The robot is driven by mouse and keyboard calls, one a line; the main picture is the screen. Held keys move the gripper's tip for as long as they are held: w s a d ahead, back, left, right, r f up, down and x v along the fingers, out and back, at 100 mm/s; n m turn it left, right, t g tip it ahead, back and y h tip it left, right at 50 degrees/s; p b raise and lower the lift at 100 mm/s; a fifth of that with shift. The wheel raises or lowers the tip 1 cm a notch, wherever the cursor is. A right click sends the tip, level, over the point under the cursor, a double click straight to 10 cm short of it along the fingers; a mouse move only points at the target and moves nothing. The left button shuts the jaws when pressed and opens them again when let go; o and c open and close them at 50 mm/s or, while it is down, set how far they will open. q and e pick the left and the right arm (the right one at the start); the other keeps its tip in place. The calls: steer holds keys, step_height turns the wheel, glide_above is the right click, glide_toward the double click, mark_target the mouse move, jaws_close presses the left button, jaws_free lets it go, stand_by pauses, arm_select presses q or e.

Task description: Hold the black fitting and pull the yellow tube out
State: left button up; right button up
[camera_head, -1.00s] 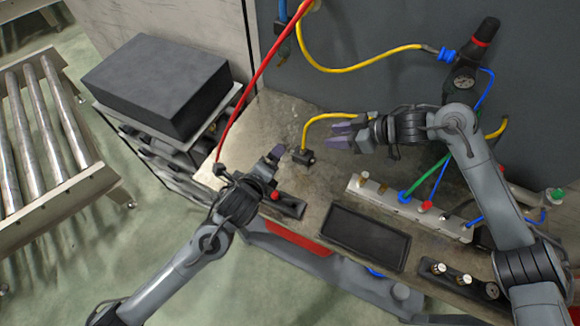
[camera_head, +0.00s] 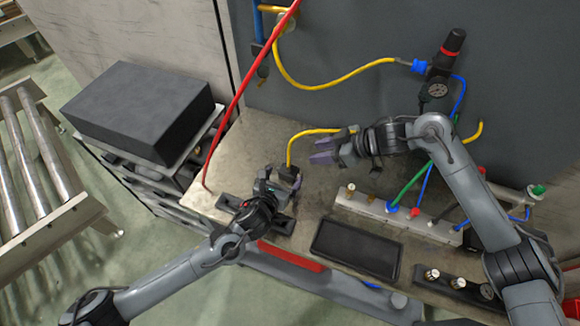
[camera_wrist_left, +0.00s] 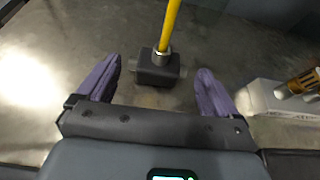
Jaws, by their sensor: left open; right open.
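The black fitting (camera_head: 289,171) sits on the bench, with the yellow tube (camera_head: 291,150) rising from it and curving right behind my right gripper. In the left wrist view the fitting (camera_wrist_left: 157,68) stands between and slightly beyond my spread purple fingers, with gaps on both sides; the tube (camera_wrist_left: 170,25) enters a metal collar on its top. My left gripper (camera_head: 281,173) is open and empty, pointing at the fitting. My right gripper (camera_head: 325,152) is open, just right of the tube's upright part. Whether it touches the tube is hard to tell.
A dark tray (camera_head: 357,249) and a pale manifold (camera_head: 430,228) with coloured hoses lie to the right. A red hose (camera_head: 245,83) hangs at the left. Another yellow hose (camera_head: 335,80) runs along the grey panel. A black box (camera_head: 140,108) stands beyond the bench's left edge.

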mark_target(288, 170)
arm_select(q)
steer(key=shift+x, duration=3.85)
